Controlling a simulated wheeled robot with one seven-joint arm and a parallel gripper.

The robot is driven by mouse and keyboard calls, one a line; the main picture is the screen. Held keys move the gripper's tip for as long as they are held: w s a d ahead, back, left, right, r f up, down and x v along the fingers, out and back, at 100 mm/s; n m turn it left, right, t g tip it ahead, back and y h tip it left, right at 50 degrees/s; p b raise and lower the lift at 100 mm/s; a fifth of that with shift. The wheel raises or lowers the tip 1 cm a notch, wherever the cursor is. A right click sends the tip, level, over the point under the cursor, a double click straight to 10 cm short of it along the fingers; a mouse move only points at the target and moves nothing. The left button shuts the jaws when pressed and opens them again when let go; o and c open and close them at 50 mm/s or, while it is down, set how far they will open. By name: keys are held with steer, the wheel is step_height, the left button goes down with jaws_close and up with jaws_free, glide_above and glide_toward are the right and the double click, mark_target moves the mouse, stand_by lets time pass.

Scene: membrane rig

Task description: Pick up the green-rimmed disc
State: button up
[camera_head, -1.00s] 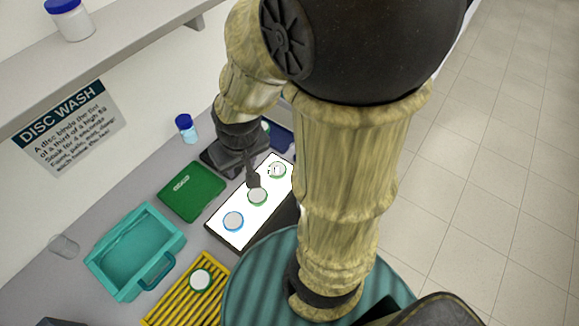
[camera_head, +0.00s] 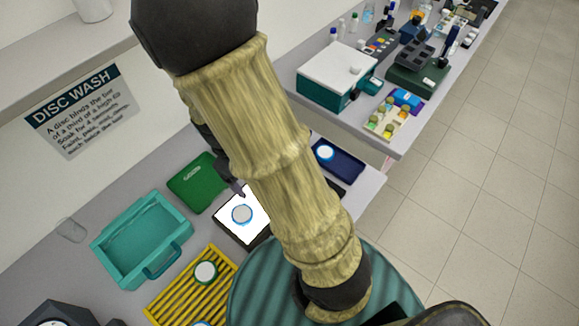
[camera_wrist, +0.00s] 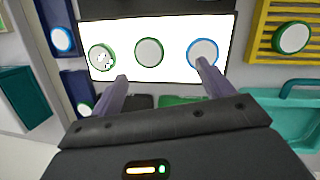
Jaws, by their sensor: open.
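A white panel (camera_wrist: 175,73) bears three discs in the wrist view: a green-rimmed disc with dark specks (camera_wrist: 102,57), a plain green-rimmed disc (camera_wrist: 149,51) in the middle, and a blue-rimmed disc (camera_wrist: 203,53). Another green-rimmed disc (camera_head: 205,272) lies on the yellow ribbed rack (camera_head: 222,290); it also shows in the wrist view (camera_wrist: 292,38). My gripper (camera_wrist: 162,72) is open and empty. Its fingers straddle the middle disc's position in the picture, one fingertip overlapping the blue-rimmed disc's lower edge. In the head view my arm hides the panel's green-rimmed discs and most of my gripper.
A teal tray with a handle (camera_head: 170,266) and a green mat (camera_head: 183,197) lie left of the panel (camera_head: 229,231). A navy tray (camera_head: 347,171) holding a blue-rimmed disc (camera_head: 325,153) is beyond my arm. A clear cup (camera_head: 70,230) stands far left.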

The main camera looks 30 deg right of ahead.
steer(key=f+n+h, duration=0.1)
steer(key=n+h, duration=0.1)
steer(key=w+f+n+g+h+b, duration=0.1)
steer(key=f+n, duration=0.1)
steer(key=w+f+n+h, duration=0.1)
steer(key=f+h, duration=0.1)
steer(key=shift+w+a+n+g+h+b, duration=0.25)
steer(key=shift+n+g+h+b, duration=0.05)
steer(key=shift+n+b, duration=0.1)
steer(key=w+a+n+h, duration=0.1)
steer(key=h, duration=0.1)
steer(key=w+a+r+n+t+h+b, duration=0.1)
steer(key=n, duration=0.1)
steer(key=w+a+r+n+t+h, duration=0.1)
steer(key=a+h, duration=0.1)
steer(key=shift+w+n+h, duration=0.3)
steer(key=shift+n, duration=0.1)
steer(key=p+x, duration=0.2)
steer(key=x, duration=0.9)
steer(key=shift+s+d, duration=0.1)
steer(key=shift+d, duration=0.05)
steer(key=shift+d+f, duration=0.3)
steer(key=shift+d, duration=0.1)
